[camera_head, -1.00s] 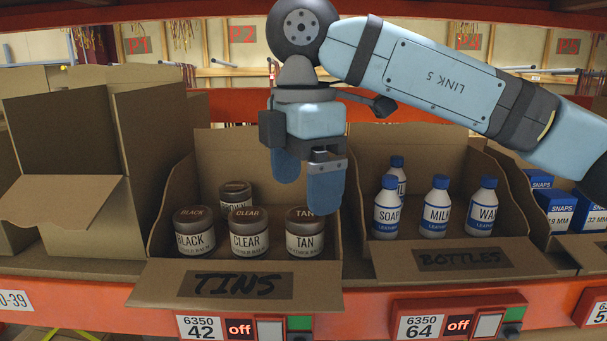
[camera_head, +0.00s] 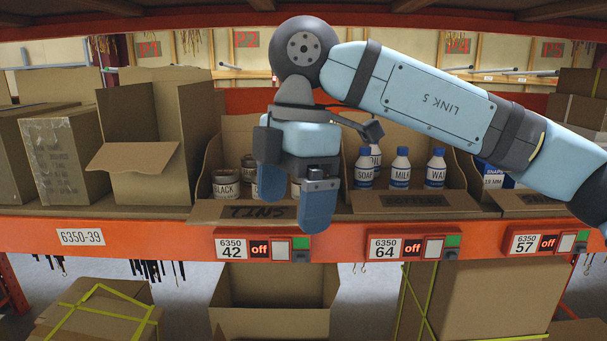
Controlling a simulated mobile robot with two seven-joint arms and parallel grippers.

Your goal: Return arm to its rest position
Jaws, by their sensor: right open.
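My right gripper (camera_head: 293,209) hangs from the blue arm that comes in from the right. Its two blue fingers point down, apart, with nothing between them. It is in front of the tins box (camera_head: 213,212) and covers part of its label and some of the tins. A black-labelled tin (camera_head: 226,184) shows to the left of the fingers. The bottles box (camera_head: 385,202) stands to the right, with several blue-capped bottles (camera_head: 401,168) upright in it. My left gripper is not in view.
The orange shelf edge (camera_head: 150,236) carries label units (camera_head: 262,248) under the boxes. A tall open carton (camera_head: 150,140) stands at left, and a snaps box (camera_head: 495,177) at right, partly behind my arm. Lower down are an open carton (camera_head: 270,322) and strapped cartons (camera_head: 100,318).

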